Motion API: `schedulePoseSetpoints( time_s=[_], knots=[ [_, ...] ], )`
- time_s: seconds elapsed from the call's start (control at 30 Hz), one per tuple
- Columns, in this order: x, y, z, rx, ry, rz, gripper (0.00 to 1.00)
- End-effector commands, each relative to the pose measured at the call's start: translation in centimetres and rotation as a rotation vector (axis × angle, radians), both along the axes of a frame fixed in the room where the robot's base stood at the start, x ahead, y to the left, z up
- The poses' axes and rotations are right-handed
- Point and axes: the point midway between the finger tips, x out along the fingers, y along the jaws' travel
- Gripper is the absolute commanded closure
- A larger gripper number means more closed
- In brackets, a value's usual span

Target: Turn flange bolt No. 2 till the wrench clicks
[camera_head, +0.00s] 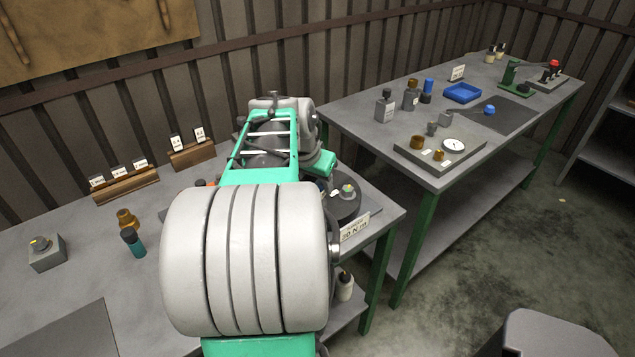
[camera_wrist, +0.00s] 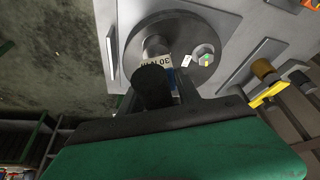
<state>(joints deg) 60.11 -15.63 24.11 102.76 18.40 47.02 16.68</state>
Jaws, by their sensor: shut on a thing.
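My gripper (camera_wrist: 168,92) shows in the wrist view, shut on a dark, round-ended tool (camera_wrist: 152,90) that looks like the wrench grip. A grey metal cylinder (camera_wrist: 156,46) and a partly readable white label (camera_wrist: 157,61) show just beyond the grip. They are over the dark round flange (camera_wrist: 130,50). A bolt with a coloured top (camera_wrist: 206,58) stands on the flange to the right, beside a small white tag (camera_wrist: 187,61); its number is unreadable. In the head view my arm hides the gripper and tool; part of the flange (camera_head: 346,210) and the coloured bolt top (camera_head: 348,189) show.
A torque sign (camera_head: 355,227) stands at the near bench's right edge. A brass part (camera_head: 126,218), a teal bottle (camera_head: 133,242) and a grey block (camera_head: 47,254) stand left. In the wrist view, a yellow tool (camera_wrist: 268,95) lies right of the flange plate. A second bench stands right.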

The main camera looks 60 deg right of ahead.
Motion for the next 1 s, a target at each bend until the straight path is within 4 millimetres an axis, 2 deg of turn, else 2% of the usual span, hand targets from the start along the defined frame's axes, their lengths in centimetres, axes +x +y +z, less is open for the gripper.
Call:
schedulePoseSetpoints(
  time_s=[0.7,1.0],
  knots=[
    [0.0,-0.1,4.8,-0.003,-0.002,0.001,1.0],
    [0.0,-0.1,5.2,-0.003,-0.002,0.001,1.0]
  ],
)
